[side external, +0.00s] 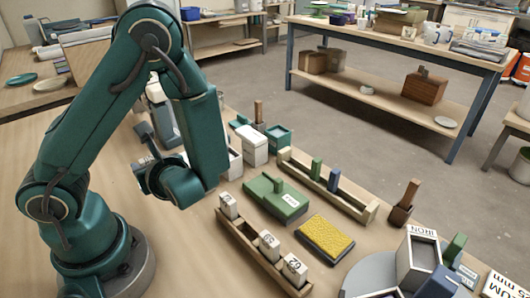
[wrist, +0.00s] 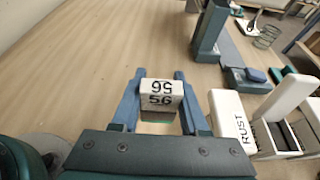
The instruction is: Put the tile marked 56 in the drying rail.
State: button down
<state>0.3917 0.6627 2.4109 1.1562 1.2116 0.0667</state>
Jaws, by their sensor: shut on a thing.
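A white tile marked 56 (wrist: 161,96) is gripped between the two blue fingers of my gripper (wrist: 159,78) in the wrist view. My gripper (side external: 148,172) also shows in the side external view, partly hidden by my own arm, over the left part of the table. A long wooden rail (side external: 255,254) lies at the front of the table with several white numbered tiles standing in it. A wide gap shows between its far tile (side external: 229,205) and the two nearer tiles (side external: 268,244). A second pale rail (side external: 345,199) behind holds a green and a blue tile.
A green lidded block (side external: 275,200) and a yellow sponge (side external: 327,239) sit between the rails. A bucket marked IRON (side external: 416,260) stands at the right. A white piece marked RUST (wrist: 232,122) is right of my gripper.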

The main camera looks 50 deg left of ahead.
jog(key=shift+f, duration=3)
jog(key=shift+f, duration=0.1)
jog(key=shift+c, duration=2.1)
grip_release()
